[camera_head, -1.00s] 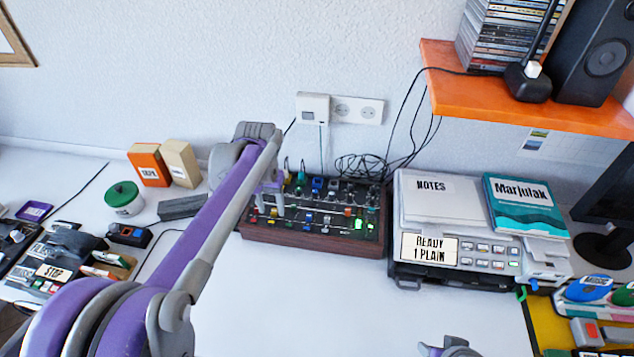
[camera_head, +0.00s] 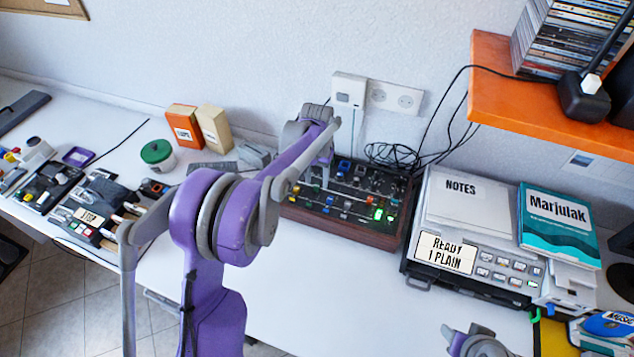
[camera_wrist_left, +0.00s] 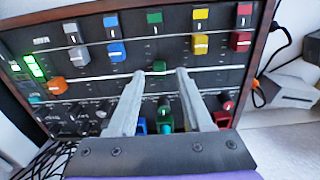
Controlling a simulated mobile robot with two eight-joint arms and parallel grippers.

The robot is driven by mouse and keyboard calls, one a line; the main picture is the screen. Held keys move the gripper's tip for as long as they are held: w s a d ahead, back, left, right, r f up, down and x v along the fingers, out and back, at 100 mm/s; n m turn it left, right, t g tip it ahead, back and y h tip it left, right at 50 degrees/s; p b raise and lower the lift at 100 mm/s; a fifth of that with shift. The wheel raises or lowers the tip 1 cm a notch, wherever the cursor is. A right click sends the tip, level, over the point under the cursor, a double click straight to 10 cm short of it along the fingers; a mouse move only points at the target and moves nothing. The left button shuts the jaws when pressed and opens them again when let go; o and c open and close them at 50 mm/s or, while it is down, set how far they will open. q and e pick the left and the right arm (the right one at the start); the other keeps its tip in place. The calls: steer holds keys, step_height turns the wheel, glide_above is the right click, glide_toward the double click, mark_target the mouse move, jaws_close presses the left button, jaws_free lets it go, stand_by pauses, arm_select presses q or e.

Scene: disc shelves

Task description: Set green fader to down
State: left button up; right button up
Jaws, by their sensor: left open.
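The mixer panel (camera_head: 345,231) has a dark face in a wooden case and sits on the desk against the wall. In the left wrist view, a green cap (camera_wrist_left: 158,67) lies just past my left gripper (camera_wrist_left: 160,76), in line with the gap between the fingers. Another green cap (camera_wrist_left: 154,18) with a white mark is further up the same column. I cannot tell which is the fader, or whether the fingers touch the near cap. My left gripper is open over the panel; it also shows in the head view (camera_head: 323,178). A grey part of my right arm shows at the bottom edge.
Grey, blue, yellow and red caps flank the green ones; coloured knobs sit beneath the fingers. The printer (camera_head: 470,250) stands right of the panel, with an orange shelf (camera_head: 530,110) above. Black cables (camera_head: 395,155) lie behind. The desk in front is clear.

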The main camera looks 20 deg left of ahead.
arm_select(q)
steer(key=shift+f, duration=0.85)
jaws_close()
stand_by(0.8)
